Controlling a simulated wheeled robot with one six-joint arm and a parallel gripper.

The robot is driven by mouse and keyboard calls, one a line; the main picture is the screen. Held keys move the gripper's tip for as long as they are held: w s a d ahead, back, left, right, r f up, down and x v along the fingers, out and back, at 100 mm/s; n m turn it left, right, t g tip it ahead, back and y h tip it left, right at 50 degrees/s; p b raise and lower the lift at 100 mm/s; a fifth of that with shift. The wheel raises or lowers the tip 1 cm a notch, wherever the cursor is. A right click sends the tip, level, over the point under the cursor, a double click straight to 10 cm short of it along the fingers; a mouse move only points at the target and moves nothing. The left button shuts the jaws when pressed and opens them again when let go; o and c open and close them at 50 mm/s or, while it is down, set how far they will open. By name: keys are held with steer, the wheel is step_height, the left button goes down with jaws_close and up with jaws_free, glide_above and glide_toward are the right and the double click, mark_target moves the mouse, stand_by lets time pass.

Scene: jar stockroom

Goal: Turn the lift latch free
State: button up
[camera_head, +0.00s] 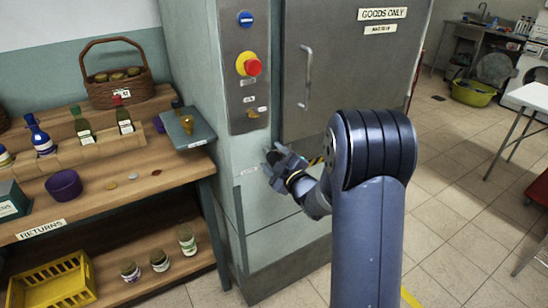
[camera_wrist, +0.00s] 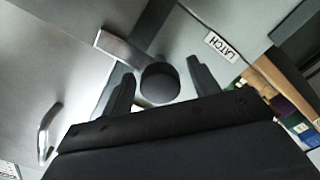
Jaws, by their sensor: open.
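The lift latch shows in the wrist view as a dark round knob (camera_wrist: 159,84) with a flat grey bar (camera_wrist: 120,47) slanting off to the upper left. A white label reading LATCH (camera_wrist: 221,46) is beside it. My gripper (camera_wrist: 160,68) is open, with one finger on each side of the knob; I cannot tell whether they touch it. In the head view my gripper (camera_head: 274,161) is at the lift's front, below the button panel, and the latch is hidden there. The lift door (camera_head: 345,70), labelled GOODS ONLY, looks closed.
A control panel (camera_head: 237,75) with a red stop button (camera_head: 251,65) is just above my gripper. The door handle (camera_head: 308,75) stands out to the right. A wooden shelf (camera_head: 150,185) with bottles and jars is at left.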

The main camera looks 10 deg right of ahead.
steer(key=shift+f, duration=0.15)
jaws_close()
stand_by(0.5)
